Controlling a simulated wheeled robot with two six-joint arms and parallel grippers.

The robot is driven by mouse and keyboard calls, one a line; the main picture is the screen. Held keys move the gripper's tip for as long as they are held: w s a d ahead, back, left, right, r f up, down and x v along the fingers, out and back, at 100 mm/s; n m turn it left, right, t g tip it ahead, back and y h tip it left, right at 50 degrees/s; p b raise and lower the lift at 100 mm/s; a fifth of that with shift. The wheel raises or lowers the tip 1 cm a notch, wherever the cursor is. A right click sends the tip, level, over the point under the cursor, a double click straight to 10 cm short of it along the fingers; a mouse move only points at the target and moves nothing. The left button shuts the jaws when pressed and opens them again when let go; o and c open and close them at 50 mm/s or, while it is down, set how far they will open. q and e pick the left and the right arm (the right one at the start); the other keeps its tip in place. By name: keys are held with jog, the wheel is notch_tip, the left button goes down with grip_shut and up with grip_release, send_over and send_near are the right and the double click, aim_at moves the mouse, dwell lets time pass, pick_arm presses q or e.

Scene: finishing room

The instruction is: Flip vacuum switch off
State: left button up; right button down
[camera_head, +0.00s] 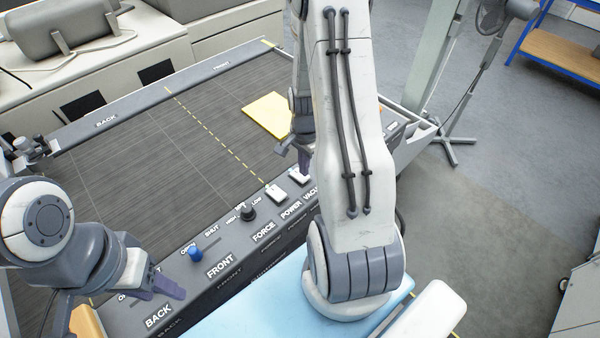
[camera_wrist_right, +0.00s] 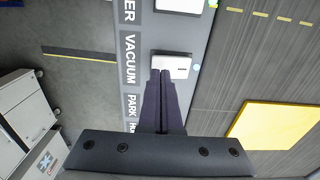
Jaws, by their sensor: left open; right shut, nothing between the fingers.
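The white vacuum switch (camera_head: 298,176) sits on the grey control panel (camera_head: 232,262), beside the partly covered VACUUM label. It also shows in the right wrist view (camera_wrist_right: 172,66), with a small dark mark on its face. My right gripper (camera_head: 304,172) is shut and empty. Its fingertips are right at the switch's near edge in the wrist view (camera_wrist_right: 162,74); I cannot tell whether they touch it. My left gripper (camera_head: 163,280) is open and empty over the BACK end of the panel.
The white power switch (camera_head: 276,193) is next to the vacuum switch. A black force knob (camera_head: 248,212) and a blue lever (camera_head: 195,254) stand further left. A yellow sheet (camera_head: 266,113) lies on the dark cutting bed (camera_head: 150,165). My right arm hides part of the panel.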

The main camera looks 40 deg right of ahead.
jog(key=shift+f+b, duration=0.7)
jog(key=shift+f, duration=0.25)
dwell(0.3)
jog(key=shift+r, duration=0.1)
notch_tip(320, 180, up, 7)
jog(key=p, duration=0.6)
dwell(0.6)
